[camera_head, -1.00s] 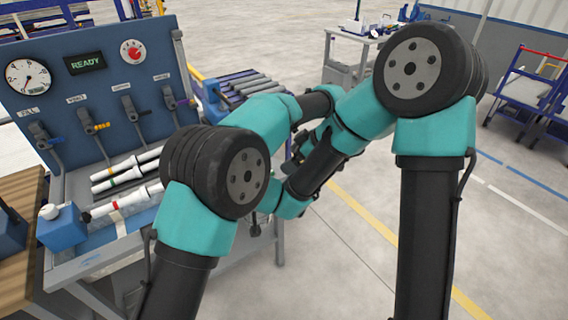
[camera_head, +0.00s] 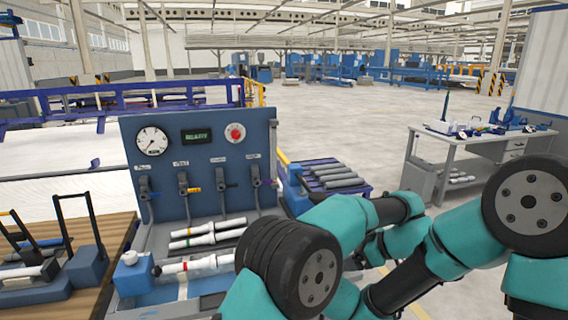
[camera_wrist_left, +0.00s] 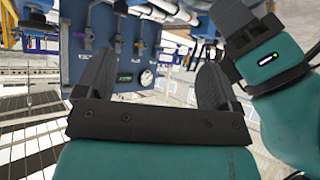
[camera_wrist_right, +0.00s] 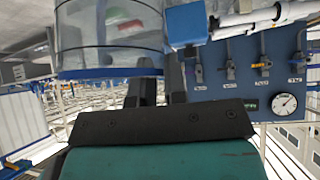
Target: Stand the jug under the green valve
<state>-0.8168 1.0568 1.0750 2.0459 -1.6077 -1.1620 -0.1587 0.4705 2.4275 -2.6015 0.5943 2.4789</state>
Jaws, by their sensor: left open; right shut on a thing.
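A clear round vessel with a blue rim, which looks like the jug (camera_wrist_right: 110,40), fills the upper left of the right wrist view; red and green show through it. My right gripper (camera_wrist_right: 157,85) is shut close below it there, apparently on the jug, but the contact is hidden. My left gripper (camera_wrist_left: 153,80) is open and empty, facing the valve panel. The panel (camera_head: 200,150) carries a row of valves: one with a yellow handle (camera_head: 190,188), one with a blue handle (camera_head: 224,184). I cannot make out a green handle. In the head view arm links hide both grippers.
White pipes (camera_head: 205,233) with coloured bands lie on the bench below the panel. A blue block with a white cap (camera_head: 130,272) stands at its left front. A wooden table (camera_head: 100,245) with black-handled blue items is further left. Open floor (camera_head: 350,130) lies behind.

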